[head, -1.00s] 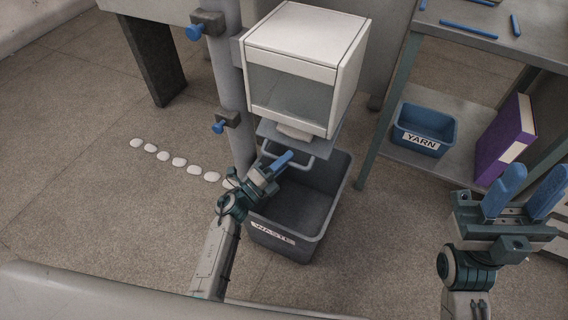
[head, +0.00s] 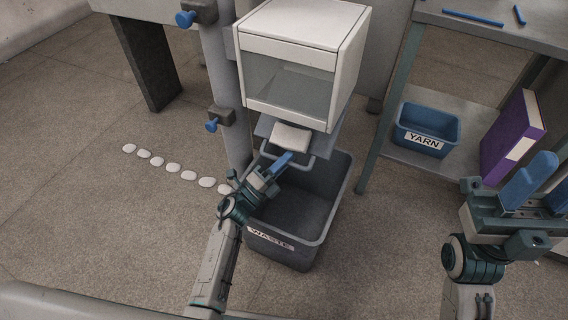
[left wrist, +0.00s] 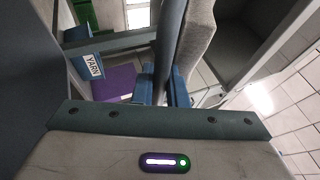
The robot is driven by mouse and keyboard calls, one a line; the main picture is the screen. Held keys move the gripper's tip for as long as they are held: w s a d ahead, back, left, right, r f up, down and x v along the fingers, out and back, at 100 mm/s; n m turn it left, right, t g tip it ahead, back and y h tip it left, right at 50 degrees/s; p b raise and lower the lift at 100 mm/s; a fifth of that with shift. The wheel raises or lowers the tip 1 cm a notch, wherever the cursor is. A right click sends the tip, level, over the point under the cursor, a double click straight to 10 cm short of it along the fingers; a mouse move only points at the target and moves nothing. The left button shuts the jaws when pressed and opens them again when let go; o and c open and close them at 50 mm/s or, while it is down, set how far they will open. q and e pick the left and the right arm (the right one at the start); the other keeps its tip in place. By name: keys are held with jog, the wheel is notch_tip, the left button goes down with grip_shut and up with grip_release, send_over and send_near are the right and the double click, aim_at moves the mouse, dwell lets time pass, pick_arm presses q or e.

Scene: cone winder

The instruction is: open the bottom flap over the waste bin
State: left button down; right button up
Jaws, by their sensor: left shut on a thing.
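The white box (head: 300,68) with a clear front window stands above the dark waste bin (head: 272,235), labelled WASTE. A whitish block (head: 290,138) shows between the box and the flap. It seems to be the pale soft mass in the left wrist view (left wrist: 198,38). My left gripper (head: 284,160) is shut on the handle, over the bin's mouth; its blue fingers show in the left wrist view (left wrist: 168,88). My right gripper (head: 546,190) is open and empty at the right.
A grey post (head: 222,80) with blue knobs stands left of the box. Several white discs (head: 173,168) lie in a row on the floor. At right, a shelf table (head: 430,15) holds a blue YARN bin (head: 428,130) and a purple binder (head: 513,135).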

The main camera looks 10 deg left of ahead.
pick_arm(q)
jog(key=shift+f, duration=0.2)
dwell(0.6)
jog(key=c, duration=1.5)
grip_release()
jog(key=shift+o, duration=0.2)
jog(key=shift+w, duration=0.1)
jog(key=shift+r, duration=0.1)
